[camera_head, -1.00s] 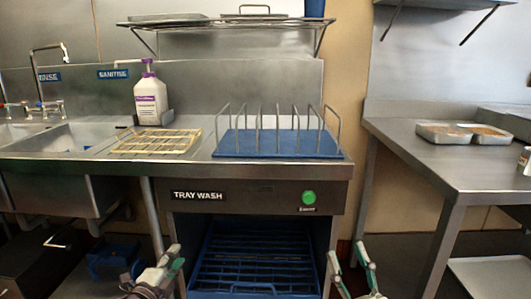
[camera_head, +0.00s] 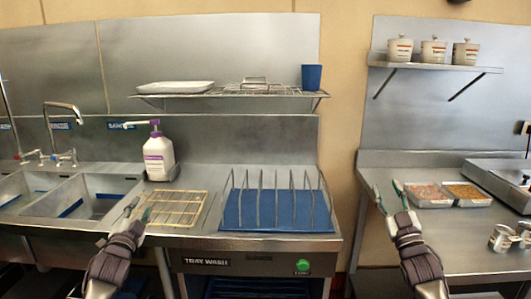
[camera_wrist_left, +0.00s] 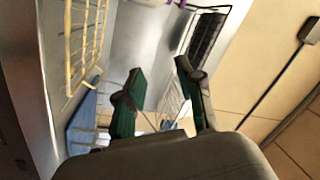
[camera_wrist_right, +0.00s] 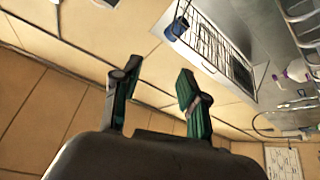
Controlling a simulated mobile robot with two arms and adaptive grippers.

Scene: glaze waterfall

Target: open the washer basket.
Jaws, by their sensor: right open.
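The washer basket (camera_head: 250,290) is blue wire and sits in the bay under the TRAY WASH panel (camera_head: 230,262). Only its top strip shows at the bottom edge of the head view; its front handle is out of frame. My left gripper (camera_head: 140,208) is raised in front of the counter's left part, open and empty; its spread fingers show in the left wrist view (camera_wrist_left: 158,76). My right gripper (camera_head: 388,188) is raised in front of the right table, open and empty; its spread fingers show in the right wrist view (camera_wrist_right: 158,76). Both are well above the basket.
A green button (camera_head: 303,265) is on the panel. A yellow wire rack (camera_head: 180,207) and a blue mat (camera_head: 305,216) with metal hoops lie on the counter. A bottle (camera_head: 158,157) stands behind. Food trays (camera_head: 430,202) sit on the right table.

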